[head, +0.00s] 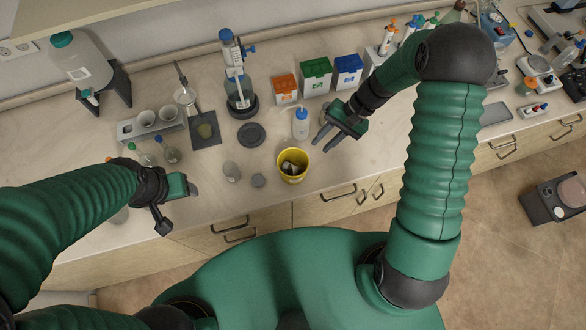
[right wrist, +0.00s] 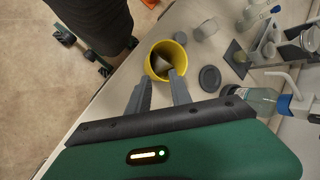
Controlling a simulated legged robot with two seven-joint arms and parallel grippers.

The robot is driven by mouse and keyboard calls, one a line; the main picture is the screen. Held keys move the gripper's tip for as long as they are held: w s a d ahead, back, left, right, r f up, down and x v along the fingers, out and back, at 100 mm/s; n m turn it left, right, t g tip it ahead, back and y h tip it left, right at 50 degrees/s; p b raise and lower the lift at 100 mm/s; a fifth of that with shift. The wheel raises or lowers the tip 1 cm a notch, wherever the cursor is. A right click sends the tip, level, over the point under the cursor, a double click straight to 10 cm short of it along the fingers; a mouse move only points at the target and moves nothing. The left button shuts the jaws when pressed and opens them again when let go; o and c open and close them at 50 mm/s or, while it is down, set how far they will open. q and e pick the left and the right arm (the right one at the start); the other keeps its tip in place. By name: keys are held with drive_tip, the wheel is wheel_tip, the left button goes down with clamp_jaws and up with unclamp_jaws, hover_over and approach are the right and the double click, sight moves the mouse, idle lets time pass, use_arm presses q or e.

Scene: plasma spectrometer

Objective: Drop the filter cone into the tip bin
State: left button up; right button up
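The yellow tip bin (head: 292,178) stands upright on the bench near its front edge; it also shows in the right wrist view (right wrist: 153,71). A pale, cone-like piece (right wrist: 162,65), probably the filter cone, lies inside the bin, tilted and below the rim. In the head view it shows as a greyish shape (head: 291,168). My right gripper (head: 325,142) is open and empty, to the upper right of the bin. In the right wrist view its fingers (right wrist: 158,90) are apart, with the bin beyond them. My left gripper (head: 190,188) is near the front edge at left; its finger gap is unclear.
A wash bottle (head: 300,124) stands just behind the bin. A glass jar (head: 231,171) and a small grey disc (head: 258,180) are left of it, with a dark round lid (head: 251,134) behind. A rack (head: 150,127) holds white cups. Bench right of the bin is clear.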

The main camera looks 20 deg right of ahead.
drive_tip(key=s+a+b+v, duration=0.1)
drive_tip(key=b+v, duration=0.1)
drive_tip(key=v, duration=0.9)
use_arm(q)
drive_tip(key=s+b+x, duration=0.2)
drive_tip(key=b+x, duration=0.8)
drive_tip(key=x, duration=0.2)
drive_tip(key=shift+s+d+f+b, duration=0.3)
drive_tip(key=shift+s+f, duration=0.15)
drive_tip(key=shift+f, duration=0.2)
use_arm(e)
drive_tip(key=s+a+f+n+t+h, duration=0.1)
drive_tip(key=s+a+f+n+h, duration=0.1)
drive_tip(key=f, duration=0.4)
drive_tip(key=s+a+f+n+t+h, duration=0.2)
drive_tip(key=s+a+f+n+h, duration=0.1)
drive_tip(key=s+f, duration=0.3)
drive_tip(key=shift+s+f+n+h, duration=0.35)
drive_tip(key=shift+f+n+h, duration=0.15)
drive_tip(key=shift+n+h, duration=0.3)
